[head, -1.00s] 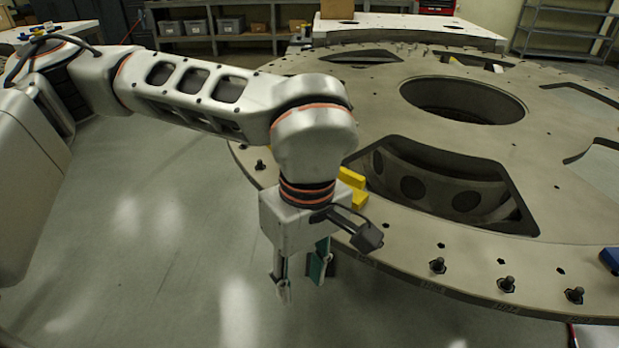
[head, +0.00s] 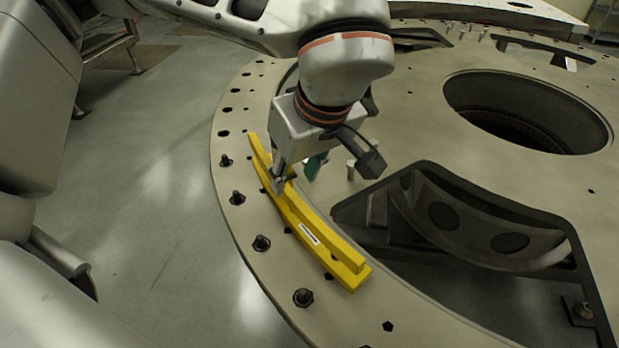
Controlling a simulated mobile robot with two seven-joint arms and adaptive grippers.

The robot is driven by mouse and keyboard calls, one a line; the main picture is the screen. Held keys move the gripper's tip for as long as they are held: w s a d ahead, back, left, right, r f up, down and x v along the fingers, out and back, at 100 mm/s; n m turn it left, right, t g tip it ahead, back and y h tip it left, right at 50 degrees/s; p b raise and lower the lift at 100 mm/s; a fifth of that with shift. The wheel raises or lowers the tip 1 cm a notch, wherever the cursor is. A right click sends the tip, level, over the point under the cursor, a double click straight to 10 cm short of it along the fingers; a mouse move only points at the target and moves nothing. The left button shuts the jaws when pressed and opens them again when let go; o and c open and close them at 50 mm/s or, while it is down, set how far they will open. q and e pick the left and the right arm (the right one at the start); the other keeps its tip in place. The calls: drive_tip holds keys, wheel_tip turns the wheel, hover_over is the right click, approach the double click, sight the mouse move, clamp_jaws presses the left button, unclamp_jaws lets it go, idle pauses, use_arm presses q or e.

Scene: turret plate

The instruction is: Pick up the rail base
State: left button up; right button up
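The rail base (head: 330,262) is a long, curved yellow piece with a stepped profile and a small white label. It lies on the grey turret plate (head: 262,290), along its near-left rim. My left gripper (head: 297,178) points down over the far half of the rail base. Its two fingers are apart, one in front of the yellow piece and the teal-padded one farther right. I cannot tell whether either finger touches the rail base. The gripper hides part of it. My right gripper is not in view.
Several dark bolts (head: 261,243) stand up along the plate's outer rim, left of the rail base. A large cutout (head: 470,225) opens to its right, and a round central hole (head: 528,112) lies beyond. Clear floor (head: 160,215) is at left.

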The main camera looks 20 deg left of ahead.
sight(289, 191)
use_arm(q)
drive_tip(key=shift+w+f, duration=0.15)
drive_tip(key=shift+w, duration=0.05)
drive_tip(key=shift+a+f, duration=0.2)
drive_tip(key=shift+f, duration=0.15)
drive_tip(key=shift+x, duration=0.85)
drive_tip(key=b+x, duration=0.1)
drive_tip(key=x, duration=0.3)
drive_tip(key=shift+s+a+f, duration=0.15)
drive_tip(key=shift+f, duration=0.25)
clamp_jaws()
drive_tip(key=shift+r, duration=0.1)
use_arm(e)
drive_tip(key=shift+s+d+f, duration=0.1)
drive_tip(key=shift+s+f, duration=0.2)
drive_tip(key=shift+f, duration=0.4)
